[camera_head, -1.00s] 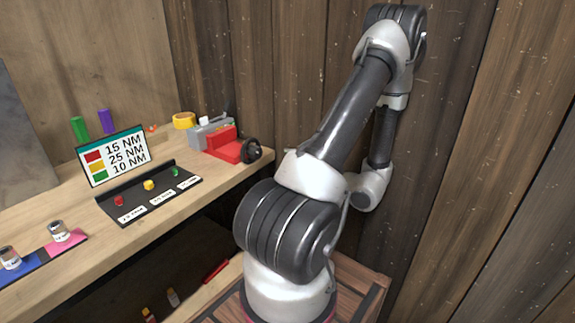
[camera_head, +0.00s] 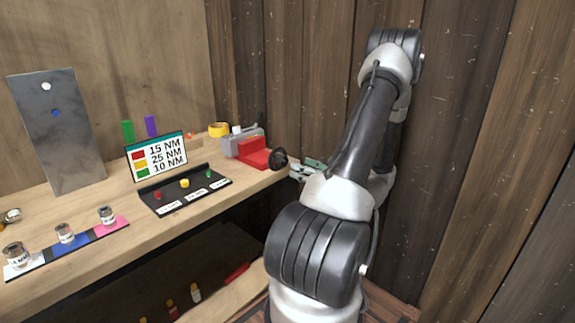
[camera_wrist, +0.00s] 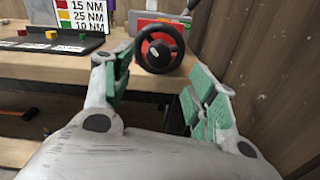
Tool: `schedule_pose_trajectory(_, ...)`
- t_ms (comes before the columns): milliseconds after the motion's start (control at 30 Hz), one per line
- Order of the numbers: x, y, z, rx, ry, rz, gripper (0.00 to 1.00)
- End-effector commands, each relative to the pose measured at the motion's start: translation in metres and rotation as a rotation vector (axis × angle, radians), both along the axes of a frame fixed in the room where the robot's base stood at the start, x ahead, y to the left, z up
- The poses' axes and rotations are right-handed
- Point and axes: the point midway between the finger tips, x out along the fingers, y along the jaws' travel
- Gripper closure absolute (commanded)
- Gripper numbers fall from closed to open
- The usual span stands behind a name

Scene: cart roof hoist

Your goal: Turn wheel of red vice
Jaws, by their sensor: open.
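The red vice (camera_head: 258,152) stands at the right end of the wooden workbench, with its black wheel (camera_head: 278,159) facing the right side. In the wrist view the wheel (camera_wrist: 159,48) shows face-on as a black ring with spokes, with red vice parts behind it. My gripper (camera_head: 308,169) is just right of the wheel in the head view, partly hidden by my arm. In the wrist view my gripper (camera_wrist: 165,80) has its green-padded fingers spread apart, with the wheel ahead between and beyond the fingertips. Nothing is held. Contact with the wheel does not show.
On the workbench (camera_head: 120,190), a torque sign (camera_head: 157,157) stands behind a black tray (camera_head: 190,194) with coloured pieces. A yellow tape roll (camera_head: 218,130) and a grey device (camera_head: 238,138) sit near the vice. A wooden wall (camera_head: 480,150) bounds the right side.

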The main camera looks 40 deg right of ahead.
Motion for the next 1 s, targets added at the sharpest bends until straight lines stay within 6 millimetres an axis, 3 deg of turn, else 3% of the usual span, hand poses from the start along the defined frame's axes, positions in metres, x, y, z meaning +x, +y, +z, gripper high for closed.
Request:
schedule_pose_trajectory(167, 0.015, 0.002, 0.0, 0.033, 0.003, 0.003, 0.42)
schedule_pose_trajectory(500, 0.068, 0.006, 0.0, 0.03, 0.002, 0.003, 0.42)
schedule_pose_trajectory(867, 0.077, 0.007, 0.0, 0.03, 0.001, 0.0, 0.42)
schedule_pose_trajectory(900, 0.077, 0.007, 0.0, 0.03, 0.001, 0.0, 0.44)
schedule_pose_trajectory(1000, 0.077, 0.007, 0.0, 0.03, 0.001, 0.0, 0.62)
